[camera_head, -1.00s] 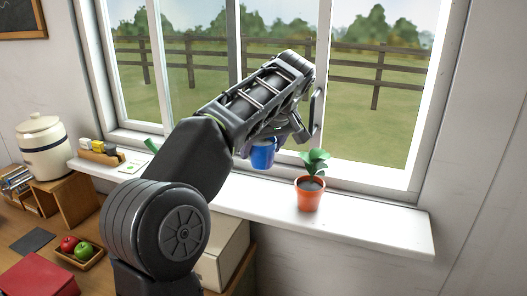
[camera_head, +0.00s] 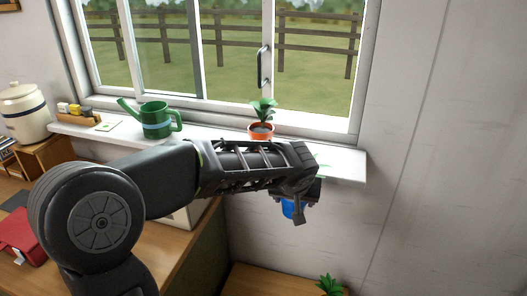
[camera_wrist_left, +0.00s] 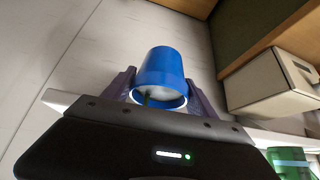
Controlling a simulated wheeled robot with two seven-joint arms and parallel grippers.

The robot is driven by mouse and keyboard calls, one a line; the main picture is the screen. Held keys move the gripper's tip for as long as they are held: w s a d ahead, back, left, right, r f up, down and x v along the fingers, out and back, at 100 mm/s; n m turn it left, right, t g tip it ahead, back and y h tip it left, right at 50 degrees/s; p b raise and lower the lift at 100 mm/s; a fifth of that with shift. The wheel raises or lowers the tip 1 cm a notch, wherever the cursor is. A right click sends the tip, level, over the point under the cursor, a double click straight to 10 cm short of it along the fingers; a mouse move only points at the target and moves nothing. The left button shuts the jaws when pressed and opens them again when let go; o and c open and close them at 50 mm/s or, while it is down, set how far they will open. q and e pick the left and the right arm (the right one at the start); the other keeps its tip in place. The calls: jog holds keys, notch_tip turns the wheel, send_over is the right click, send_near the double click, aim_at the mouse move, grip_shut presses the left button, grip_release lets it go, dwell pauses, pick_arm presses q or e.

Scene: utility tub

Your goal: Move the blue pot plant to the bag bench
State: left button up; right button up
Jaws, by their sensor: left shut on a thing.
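The blue pot (camera_head: 292,211) is held by my left gripper (camera_head: 296,203), in front of and below the right part of the window sill (camera_head: 345,166). My arm and wrist cover much of it. In the left wrist view the blue pot (camera_wrist_left: 163,68) sits between the two fingers (camera_wrist_left: 161,92), which are shut on it. Its foliage is mostly hidden; a bit of green shows just above the wrist in the head view. A low wooden surface (camera_head: 262,281), possibly the bench, is at the bottom; no bag is visible. My right gripper is not in view.
An orange pot plant (camera_head: 261,130) and a green watering can (camera_head: 155,120) stand on the sill. Another plant (camera_head: 329,285) shows at the bottom edge. A cream box (camera_wrist_left: 268,82) is near the sill in the wrist view. The wall right of the sill is clear.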

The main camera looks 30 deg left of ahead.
pick_arm(q)
jog(key=d+f+m+h+b, duration=0.1)
jog(key=d+f+m+b, duration=0.1)
jog(key=d+f, duration=0.3)
jog(key=s+d+f+m+h+b, duration=0.1)
jog(key=d+f, duration=0.3)
jog(key=f, duration=0.6)
jog(key=shift+s+d+m+h+b, duration=0.2)
jog(key=shift+d+m+h+b, duration=0.2)
jog(key=shift+m+b, duration=0.4)
jog(key=shift+f, duration=0.1)
